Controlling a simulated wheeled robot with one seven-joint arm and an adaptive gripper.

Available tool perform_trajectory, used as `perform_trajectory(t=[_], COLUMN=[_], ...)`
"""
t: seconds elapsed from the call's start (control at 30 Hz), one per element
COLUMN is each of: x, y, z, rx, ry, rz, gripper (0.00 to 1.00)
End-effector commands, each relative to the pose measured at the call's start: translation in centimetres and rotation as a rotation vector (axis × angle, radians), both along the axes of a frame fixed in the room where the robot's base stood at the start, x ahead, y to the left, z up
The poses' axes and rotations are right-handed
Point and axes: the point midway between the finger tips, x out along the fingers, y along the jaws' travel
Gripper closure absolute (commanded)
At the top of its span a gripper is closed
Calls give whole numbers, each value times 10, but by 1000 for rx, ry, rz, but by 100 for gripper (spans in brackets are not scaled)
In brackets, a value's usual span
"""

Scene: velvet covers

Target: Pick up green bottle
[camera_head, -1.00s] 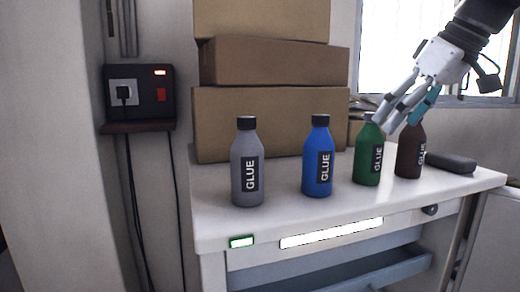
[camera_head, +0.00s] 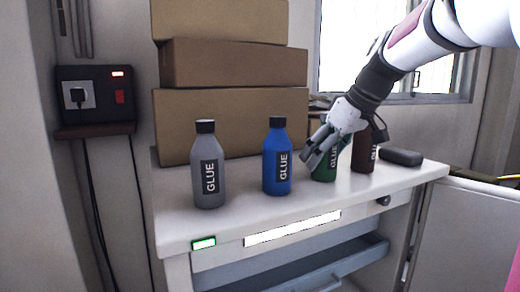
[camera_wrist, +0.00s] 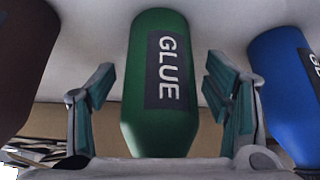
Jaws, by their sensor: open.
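The green bottle (camera_head: 324,172) with a GLUE label stands upright on the white table, its upper part hidden behind my gripper (camera_head: 316,158) in the head view. In the wrist view the green bottle (camera_wrist: 155,85) lies between the two teal-padded fingers of my gripper (camera_wrist: 160,100). The fingers are open, with a visible gap on both sides of the bottle. The blue bottle (camera_head: 277,158) stands to the left and the brown bottle (camera_head: 362,154) to the right in the head view.
A grey bottle (camera_head: 208,168) stands further left. Stacked cardboard boxes (camera_head: 225,120) are behind the bottles. A dark flat object (camera_head: 401,157) lies at the table's right end. The table (camera_head: 240,216) is clear in front, above an open drawer (camera_head: 330,267).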

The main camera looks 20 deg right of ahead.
Motion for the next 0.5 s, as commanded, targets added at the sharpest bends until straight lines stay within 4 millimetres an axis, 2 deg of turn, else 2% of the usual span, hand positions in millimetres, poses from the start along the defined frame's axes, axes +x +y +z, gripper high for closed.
perform_trajectory(t=[0.13, 0.17, 0.43, 0.5], x=[0, 0, 0, 0], y=[0, 0, 0, 0], z=[0, 0, 0, 1], rx=[0, 0, 0, -1], ry=[0, 0, 0, -1], rz=[0, 0, 0, -1], gripper=[29, 34, 95, 95])
